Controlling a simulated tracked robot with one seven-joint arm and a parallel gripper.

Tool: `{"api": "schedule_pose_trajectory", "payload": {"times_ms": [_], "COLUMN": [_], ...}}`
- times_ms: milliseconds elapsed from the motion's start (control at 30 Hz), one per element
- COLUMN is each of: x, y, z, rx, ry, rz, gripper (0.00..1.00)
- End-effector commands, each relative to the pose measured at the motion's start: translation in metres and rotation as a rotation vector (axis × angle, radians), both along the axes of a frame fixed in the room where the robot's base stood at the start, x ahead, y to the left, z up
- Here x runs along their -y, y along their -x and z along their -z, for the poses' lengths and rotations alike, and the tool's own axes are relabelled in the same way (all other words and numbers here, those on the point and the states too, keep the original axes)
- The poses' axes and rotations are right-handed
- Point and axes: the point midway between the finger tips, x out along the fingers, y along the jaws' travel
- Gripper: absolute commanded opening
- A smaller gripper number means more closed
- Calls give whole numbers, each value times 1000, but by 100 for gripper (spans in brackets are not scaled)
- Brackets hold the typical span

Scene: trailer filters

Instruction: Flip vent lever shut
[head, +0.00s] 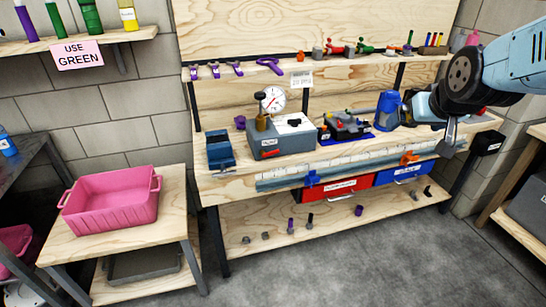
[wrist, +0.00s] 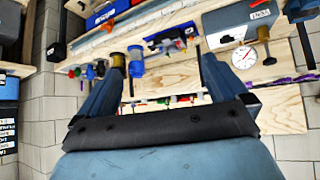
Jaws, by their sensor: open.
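A grey box (head: 282,138) with a label and a small red part (head: 270,154) on its front stands on the workbench. A round white dial gauge (head: 272,99) rises behind it. I cannot tell for sure which part is the vent lever. The box also shows upside down at the top right of the wrist view (wrist: 235,22), beside the gauge (wrist: 263,32). My gripper (head: 449,134) is at the bench's right end, well right of the box. In the wrist view my gripper (wrist: 162,58) is open, with nothing held between its fingers.
A blue tool (head: 389,110) and a small device on a blue mat (head: 345,127) stand between the box and my gripper. A blue vise-like block (head: 221,150) is left of the box. A shelf of small tools runs behind. A pink tub (head: 110,200) sits on a side table.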

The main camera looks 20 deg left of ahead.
Motion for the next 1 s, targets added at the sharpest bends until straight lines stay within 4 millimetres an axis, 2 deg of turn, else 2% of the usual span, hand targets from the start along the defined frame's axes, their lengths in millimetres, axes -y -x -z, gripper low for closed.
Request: {"api": "schedule_pose_trajectory", "payload": {"times_ms": [33,200,500,767,1000], "x": [-12,-50,-122,-183,-234], "y": [-14,-56,-108,-128,-127], "z": [9,33,83,134,185], "rx": [16,107,266,403,527], "ry": [-1,-11,-40,-71,-102], "rz": [-23,-92,-197,-272,-328], "gripper": [100,100,100,100,100]}}
